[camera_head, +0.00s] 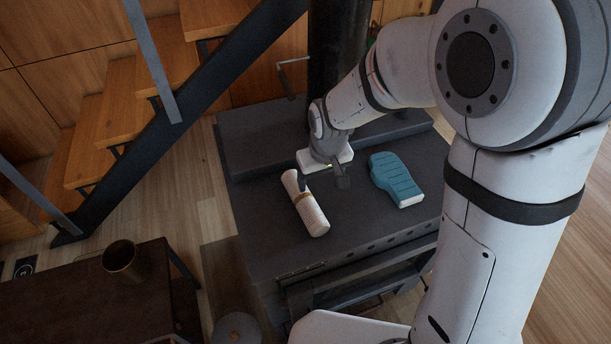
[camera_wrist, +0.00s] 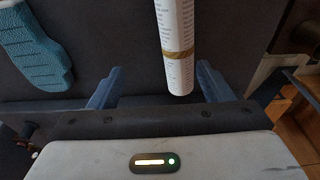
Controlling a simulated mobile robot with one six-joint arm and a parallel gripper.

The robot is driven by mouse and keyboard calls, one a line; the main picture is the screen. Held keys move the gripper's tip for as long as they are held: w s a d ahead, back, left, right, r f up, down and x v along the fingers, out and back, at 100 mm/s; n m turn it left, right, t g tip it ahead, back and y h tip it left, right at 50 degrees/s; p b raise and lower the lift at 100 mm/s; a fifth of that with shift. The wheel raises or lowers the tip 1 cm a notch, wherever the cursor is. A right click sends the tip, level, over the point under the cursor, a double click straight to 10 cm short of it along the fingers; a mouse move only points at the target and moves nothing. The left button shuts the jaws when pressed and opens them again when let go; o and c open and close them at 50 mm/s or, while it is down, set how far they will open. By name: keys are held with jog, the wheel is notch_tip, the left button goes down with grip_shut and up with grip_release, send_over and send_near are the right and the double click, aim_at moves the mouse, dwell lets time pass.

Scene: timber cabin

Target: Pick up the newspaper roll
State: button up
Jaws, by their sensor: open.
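The newspaper roll (camera_head: 308,208) is a pale rolled paper with a tan band, lying on the dark stove top (camera_head: 265,218) in the head view. In the wrist view the newspaper roll (camera_wrist: 178,30) extends from the top edge down toward the space between the fingers, nearer the right one. My gripper (camera_head: 322,184) is over the stove top, close beside the roll's upper right side. In the wrist view my gripper (camera_wrist: 158,88) has its two blue-grey fingers spread wide apart, with nothing clamped. I cannot tell the height gap between the fingers and the roll.
A teal oven mitt (camera_head: 396,178) lies right of the roll; the mitt also shows in the wrist view (camera_wrist: 32,50). A dark stovepipe (camera_head: 337,50) rises behind. A brown table (camera_head: 75,290) with a brass-coloured pot (camera_head: 123,260) stands lower left. Wooden stairs (camera_head: 105,110) are at left.

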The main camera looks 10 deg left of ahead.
aim_at(305, 197)
jog(key=a+f, duration=0.2)
jog(key=a, duration=0.1)
jog(key=shift+s+n, duration=0.1)
jog(key=shift+n, duration=0.3)
jog(key=shift+a+f, duration=0.25)
jog(key=shift+f, duration=1)
jog(key=shift+w+a+f+p, duration=0.15)
jog(key=shift+f+p, duration=0.1)
jog(key=shift+f, duration=0.65)
jog(key=shift+w+f+p, duration=0.1)
jog(key=shift+f+p, duration=0.1)
jog(key=shift+f, duration=0.75)
jog(key=shift+w+a+f+p, duration=0.15)
jog(key=shift+f+p, duration=0.1)
jog(key=shift+f, duration=0.65)
jog(key=shift+d, duration=0.1)
jog(key=c, duration=1.1)
jog(key=shift+c, duration=0.2)
jog(key=shift+r, duration=0.15)
